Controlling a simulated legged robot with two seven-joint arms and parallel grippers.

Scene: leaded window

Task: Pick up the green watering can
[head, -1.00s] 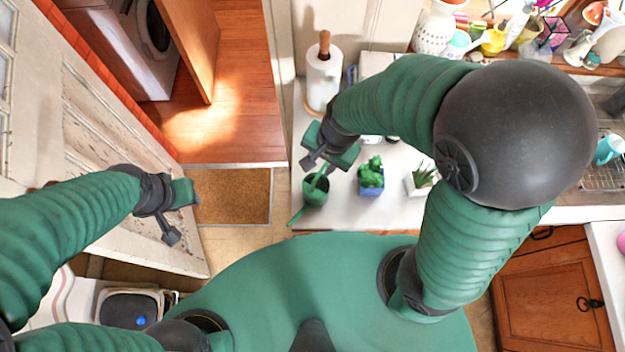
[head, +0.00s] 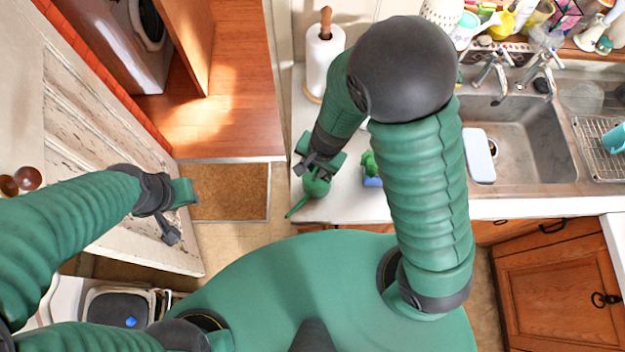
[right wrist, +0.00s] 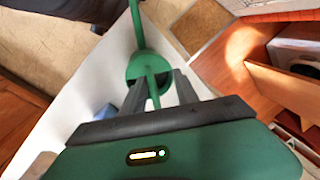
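The green watering can (head: 316,187) stands on the white counter near its left front corner, its spout pointing toward the front left. It also shows in the right wrist view (right wrist: 147,66), with its handle running between my fingers. My right gripper (head: 318,168) is over the can and covers part of it in the head view. In the right wrist view the right gripper's fingers (right wrist: 160,88) are apart, one on each side of the handle, with gaps visible. My left gripper (head: 181,213) is open and empty at the left, far from the can.
A paper towel roll (head: 324,62) stands behind the can. A plant in a blue pot (head: 372,181) is close to the can's right, partly hidden by my right arm. The sink (head: 525,140) is farther right. A door (head: 110,190) is at the left.

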